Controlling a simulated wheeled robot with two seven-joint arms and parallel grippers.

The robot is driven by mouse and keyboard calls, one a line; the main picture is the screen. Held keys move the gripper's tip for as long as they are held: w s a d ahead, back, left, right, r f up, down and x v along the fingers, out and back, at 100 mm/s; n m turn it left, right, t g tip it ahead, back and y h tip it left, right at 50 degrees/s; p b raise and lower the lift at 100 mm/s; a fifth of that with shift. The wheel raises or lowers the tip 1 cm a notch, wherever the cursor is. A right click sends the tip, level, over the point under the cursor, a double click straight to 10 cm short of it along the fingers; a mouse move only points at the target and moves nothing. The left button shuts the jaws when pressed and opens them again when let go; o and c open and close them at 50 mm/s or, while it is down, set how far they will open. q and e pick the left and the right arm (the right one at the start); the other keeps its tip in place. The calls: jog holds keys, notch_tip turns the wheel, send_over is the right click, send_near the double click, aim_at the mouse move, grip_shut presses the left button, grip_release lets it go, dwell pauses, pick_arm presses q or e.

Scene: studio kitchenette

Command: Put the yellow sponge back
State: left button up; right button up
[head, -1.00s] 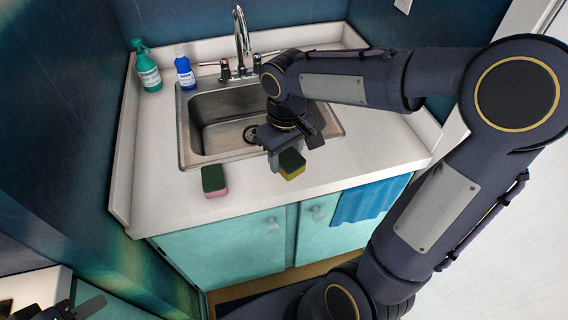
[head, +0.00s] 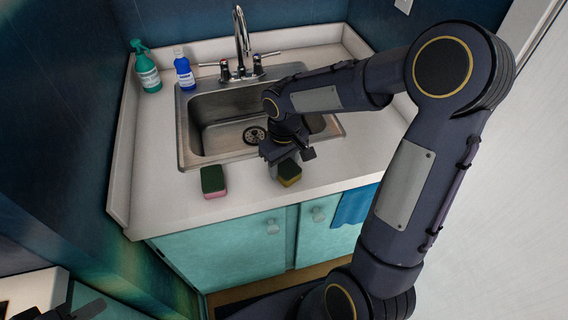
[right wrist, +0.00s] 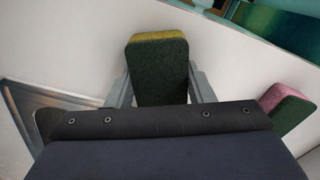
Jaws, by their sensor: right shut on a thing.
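The yellow sponge (head: 289,172) has a dark green scouring side. It is at the sink's front edge in the head view. My right gripper (head: 280,169) is shut on it. In the right wrist view the yellow sponge (right wrist: 160,68) stands between the two grey fingers, its green face toward the camera. Whether it touches the counter cannot be told. My left gripper (head: 88,309) is at the bottom left corner of the head view, mostly cut off, far from the sponge; its jaw state is unclear.
A pink sponge with a green top (head: 213,181) lies on the counter (head: 160,190) left of the yellow one; it shows in the right wrist view (right wrist: 286,108). The steel sink (head: 222,125) is behind. A green spray bottle (head: 146,70) and blue bottle (head: 184,72) stand back left.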

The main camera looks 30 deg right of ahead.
aim_at(284, 164)
jog(key=shift+f, duration=0.25)
jog(key=o, duration=1)
jog(key=shift+r, duration=0.1)
jog(key=shift+c, duration=0.2)
jog(key=shift+r, duration=0.5)
notch_tip(284, 164, up, 11)
jog(key=p, duration=0.2)
jog(key=s+a+m+t+y, duration=0.1)
jog(key=s+a+t+y, duration=0.1)
jog(key=s, duration=0.6)
jog(key=s+a+m+t+y, duration=0.1)
jog(key=s+a+m+t, duration=0.1)
jog(key=s, duration=0.7)
jog(key=shift+s+f+m+t+y, duration=0.2)
jog(key=shift+f+m+t+y, duration=0.15)
jog(key=shift+t, duration=0.45)
